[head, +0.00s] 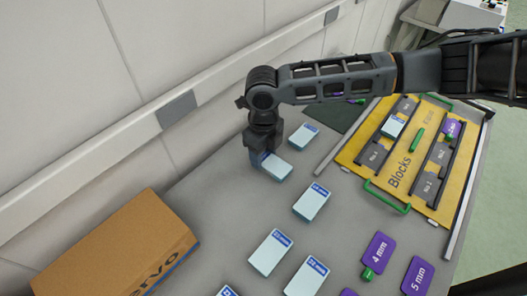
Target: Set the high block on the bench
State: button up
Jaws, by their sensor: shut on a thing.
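My gripper (262,155) points down over the far left part of the grey bench (235,215). It is shut on a pale blue block with a dark blue label end (277,168). The jaws cover the block's left end, and I cannot tell whether its underside touches the bench. Similar blocks lie on the bench: one just behind (304,137), one in front (311,204), and more nearer me (270,254) (307,278). Their labels are too small to read surely, so I cannot tell which is the high block.
Purple tags, "4 mm" (379,250) and "5 mm" (417,277), lie at front right. A cardboard box (120,250) stands front left, beside the wall.

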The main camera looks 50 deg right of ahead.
aim_at(264, 157)
jog(key=o, duration=1.1)
notch_tip(264, 157, up, 12)
jog(key=shift+r+b, duration=0.1)
jog(key=shift+b, duration=0.2)
